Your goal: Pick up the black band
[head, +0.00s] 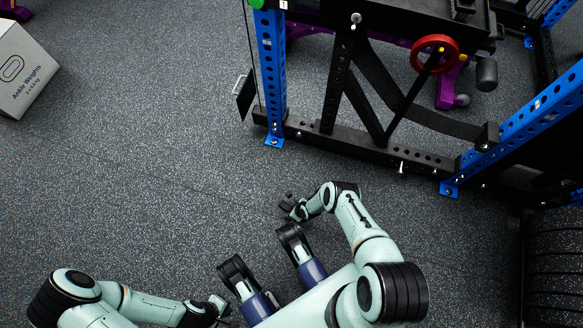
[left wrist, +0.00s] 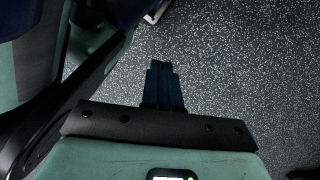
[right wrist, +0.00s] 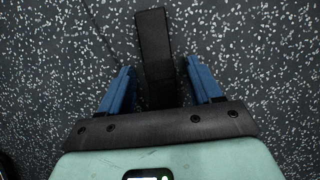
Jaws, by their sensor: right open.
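A dark, flat strip that looks like the black band (right wrist: 153,45) lies on the speckled floor in the right wrist view. Its near end sits between the two blue fingers of my right gripper (right wrist: 158,90), which are open with a gap on each side of it. In the head view the right gripper (head: 288,207) is low over the floor near the centre, with small dark shapes at its tip. My left gripper (head: 222,308) is at the bottom of the head view. Its fingers (left wrist: 161,82) are together, with nothing seen between them.
A rack with blue posts (head: 272,70) and a black base rail (head: 350,143) stands beyond the right arm. A white ankle weights box (head: 22,70) is at upper left. Ridged black objects (head: 553,265) stand at lower right. The floor (head: 140,180) at left is clear.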

